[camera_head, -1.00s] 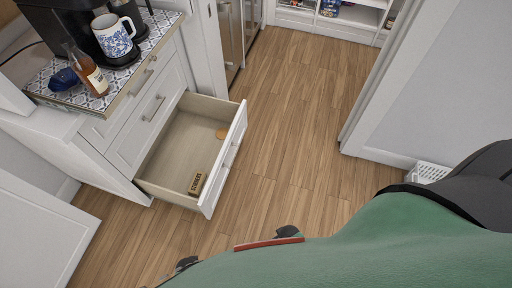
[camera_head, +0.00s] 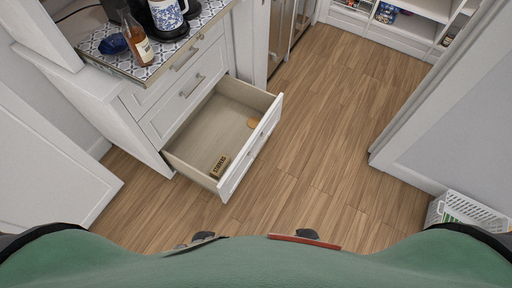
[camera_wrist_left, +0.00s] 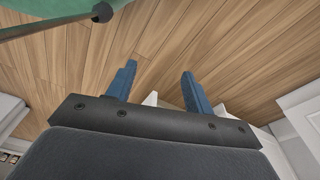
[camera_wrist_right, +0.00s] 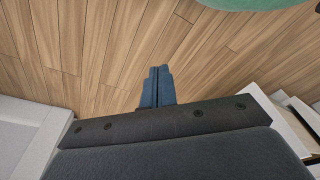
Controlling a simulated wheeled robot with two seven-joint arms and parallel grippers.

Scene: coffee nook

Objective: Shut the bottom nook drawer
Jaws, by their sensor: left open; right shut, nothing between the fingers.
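The bottom nook drawer (camera_head: 222,130) is pulled far out of the white cabinet in the head view. A small labelled block (camera_head: 220,167) and a round tan item (camera_head: 254,122) lie inside it. The drawer front (camera_head: 252,150) has a bar handle and faces right. In the left wrist view my left gripper (camera_wrist_left: 158,82) is open and empty above the wooden floor. In the right wrist view my right gripper (camera_wrist_right: 159,80) is shut and empty over the floor. Neither gripper shows in the head view, and neither touches the drawer.
The two upper drawers (camera_head: 184,90) are shut. A bottle (camera_head: 138,42), a patterned mug (camera_head: 167,14) and a blue item (camera_head: 112,44) stand on the counter. A white basket (camera_head: 468,212) is at the lower right by a wall. The wooden floor (camera_head: 325,130) is clear in the middle.

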